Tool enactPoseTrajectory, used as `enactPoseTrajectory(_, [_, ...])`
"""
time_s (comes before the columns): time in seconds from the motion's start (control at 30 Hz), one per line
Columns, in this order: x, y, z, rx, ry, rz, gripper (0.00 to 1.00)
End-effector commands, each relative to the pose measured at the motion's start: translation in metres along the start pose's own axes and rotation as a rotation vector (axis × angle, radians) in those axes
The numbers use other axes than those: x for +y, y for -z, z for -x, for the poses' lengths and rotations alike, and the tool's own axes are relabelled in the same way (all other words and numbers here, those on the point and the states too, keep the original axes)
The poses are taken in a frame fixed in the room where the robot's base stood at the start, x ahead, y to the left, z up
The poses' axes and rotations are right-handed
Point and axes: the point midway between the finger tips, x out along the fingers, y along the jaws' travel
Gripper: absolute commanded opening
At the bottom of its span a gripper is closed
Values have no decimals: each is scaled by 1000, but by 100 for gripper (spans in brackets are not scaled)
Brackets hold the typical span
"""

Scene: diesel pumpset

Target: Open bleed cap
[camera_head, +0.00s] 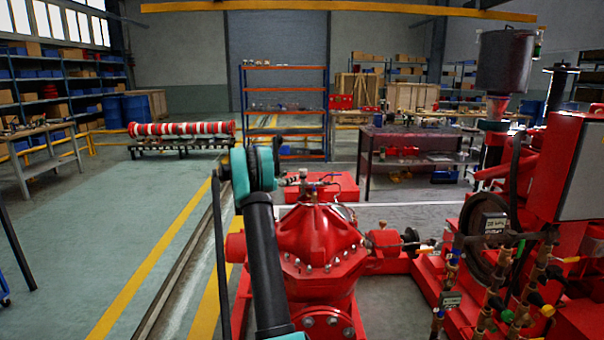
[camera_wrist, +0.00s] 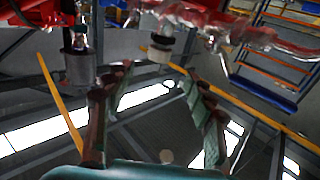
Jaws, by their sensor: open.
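The red pump casing (camera_head: 318,235) stands in the middle of the head view, with small fittings (camera_head: 304,176) on its top. In the wrist view, a small pale, round cap with a dark collar (camera_wrist: 160,54) hangs from a red-and-metal fitting. It appears just beyond and between my fingertips, apart from them. I cannot tell for certain which is the bleed cap. My gripper (camera_wrist: 155,82) is open and empty between its fingers. In the head view my arm hides the pump's left side and the gripper is hard to make out.
A red engine with pipes and valves (camera_head: 495,225) stands close on the right. An orange-framed shelf (camera_head: 285,110) and a dark workbench (camera_head: 415,150) are behind the pump. The floor (camera_head: 100,240) at the left is mostly clear, with yellow lines.

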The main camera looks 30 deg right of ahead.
Motion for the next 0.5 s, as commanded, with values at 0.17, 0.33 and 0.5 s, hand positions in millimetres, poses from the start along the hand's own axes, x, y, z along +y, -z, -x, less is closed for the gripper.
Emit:
enactPoseTrajectory(0.17, [0,0,-37,0,-2,0,55])
enactPoseTrajectory(0.33, [0,0,-68,0,-1,0,55])
enactPoseTrajectory(0.5, [0,0,-90,-1,-1,0,55])
